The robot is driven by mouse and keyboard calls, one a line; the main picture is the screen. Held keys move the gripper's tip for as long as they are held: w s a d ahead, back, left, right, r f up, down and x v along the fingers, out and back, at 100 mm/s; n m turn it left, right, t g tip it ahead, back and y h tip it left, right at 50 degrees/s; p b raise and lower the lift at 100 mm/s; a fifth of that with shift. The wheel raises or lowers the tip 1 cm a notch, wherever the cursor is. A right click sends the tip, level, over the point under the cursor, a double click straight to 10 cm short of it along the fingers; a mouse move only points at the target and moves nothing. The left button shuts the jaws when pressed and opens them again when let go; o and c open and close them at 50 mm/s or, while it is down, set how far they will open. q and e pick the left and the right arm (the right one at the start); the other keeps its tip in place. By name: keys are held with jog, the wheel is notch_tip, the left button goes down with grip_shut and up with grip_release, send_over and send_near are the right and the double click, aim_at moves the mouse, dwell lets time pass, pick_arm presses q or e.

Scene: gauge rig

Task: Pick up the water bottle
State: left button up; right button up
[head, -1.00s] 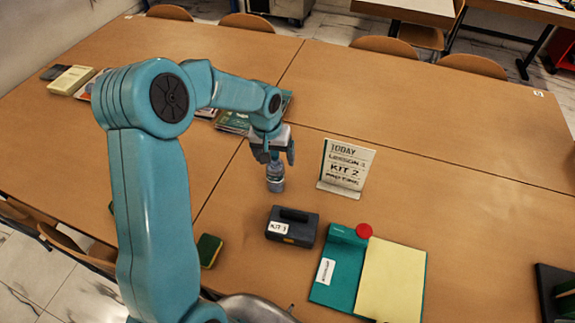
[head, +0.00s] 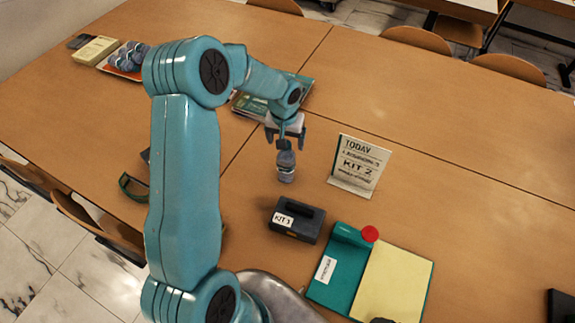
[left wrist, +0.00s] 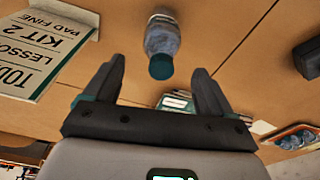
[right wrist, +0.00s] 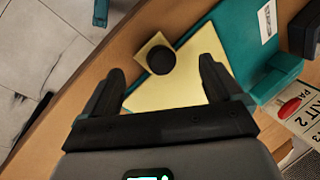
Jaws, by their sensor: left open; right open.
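The water bottle (head: 286,174) stands upright on the table, left of the sign. It is clear grey-blue with a darker cap. My left gripper (head: 286,138) is open just above the bottle's top. In the left wrist view the bottle (left wrist: 163,37) shows beyond the open fingers, its teal cap (left wrist: 161,67) between the fingertips; neither finger visibly touches it. My right gripper (right wrist: 162,66) is open and empty above the yellow pad (right wrist: 160,92), seen in the right wrist view. It is not clearly visible in the head view.
A "KIT 2" sign (head: 359,166) stands close right of the bottle. A dark "KIT 3" case (head: 296,221) and a teal folder (head: 335,277) lie nearer. Books (head: 250,107) lie behind my left arm.

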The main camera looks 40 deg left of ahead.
aim_at(286, 161)
pick_arm(q)
jog(key=shift+w+a+f, duration=0.1)
jog(key=shift+a+f, duration=0.2)
jog(key=shift+f, duration=0.3)
pick_arm(e)
jog(key=shift+a+f, duration=0.2)
jog(key=shift+a, duration=0.05)
pick_arm(q)
jog(key=f, duration=0.1)
jog(key=f+b, duration=0.1)
jog(key=f, duration=0.2)
jog(key=shift+w+f, duration=0.3)
jog(key=shift+w, duration=0.05)
pick_arm(e)
jog(key=shift+s+d+f, duration=0.1)
jog(key=shift+d+f, duration=0.05)
jog(key=shift+f, duration=0.55)
pick_arm(q)
jog(key=shift+a, duration=0.25)
jog(key=shift+d, duration=0.15)
jog(key=c, duration=1.3)
grip_shut()
pick_arm(e)
jog(key=shift+r, duration=0.1)
